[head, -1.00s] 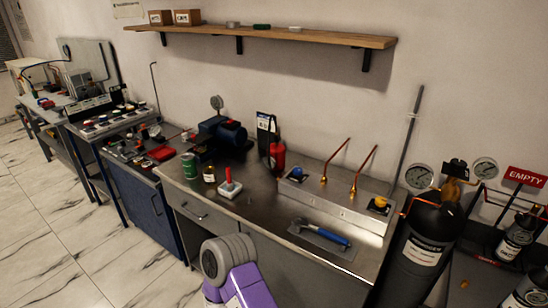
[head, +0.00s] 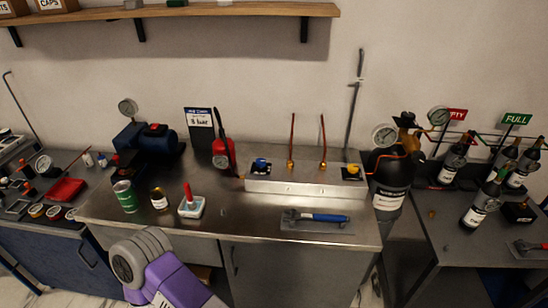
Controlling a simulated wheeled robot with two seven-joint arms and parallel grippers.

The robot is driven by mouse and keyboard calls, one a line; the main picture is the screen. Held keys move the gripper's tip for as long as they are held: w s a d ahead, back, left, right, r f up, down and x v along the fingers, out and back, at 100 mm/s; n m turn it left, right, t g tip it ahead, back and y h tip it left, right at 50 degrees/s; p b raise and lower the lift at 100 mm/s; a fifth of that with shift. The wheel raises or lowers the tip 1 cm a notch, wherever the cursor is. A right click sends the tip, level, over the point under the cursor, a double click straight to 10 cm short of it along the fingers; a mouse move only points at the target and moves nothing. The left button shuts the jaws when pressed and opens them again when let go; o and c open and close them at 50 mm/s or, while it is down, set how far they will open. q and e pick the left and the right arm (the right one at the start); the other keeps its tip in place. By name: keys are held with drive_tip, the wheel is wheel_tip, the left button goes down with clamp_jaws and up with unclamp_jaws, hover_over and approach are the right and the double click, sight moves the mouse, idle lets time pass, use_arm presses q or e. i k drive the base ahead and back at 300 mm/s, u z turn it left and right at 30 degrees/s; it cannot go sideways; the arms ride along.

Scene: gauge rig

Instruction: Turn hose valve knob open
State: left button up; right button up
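A metal block (head: 300,187) stands at the back of the steel bench. A blue knob (head: 261,163) on a dark square plate sits at its left end. A yellow knob (head: 352,170) on a dark plate sits at its right end. Two upright copper tubes with brass bases, a left one (head: 291,145) and a right one (head: 323,145), rise between the knobs. I cannot tell which knob is the hose valve, or whether either is open. Neither of my grippers is in view; only a purple and grey link of my arm shows at the lower left.
A blue-handled wrench (head: 318,217) lies on a tray in front of the block. A red extinguisher-like bottle (head: 222,153), green can (head: 125,197) and red-handled tool (head: 189,203) stand to the left. A black gas cylinder (head: 388,185) stands right of the bench.

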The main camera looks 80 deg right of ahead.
sight(261, 163)
drive_tip(key=z, duration=1.95)
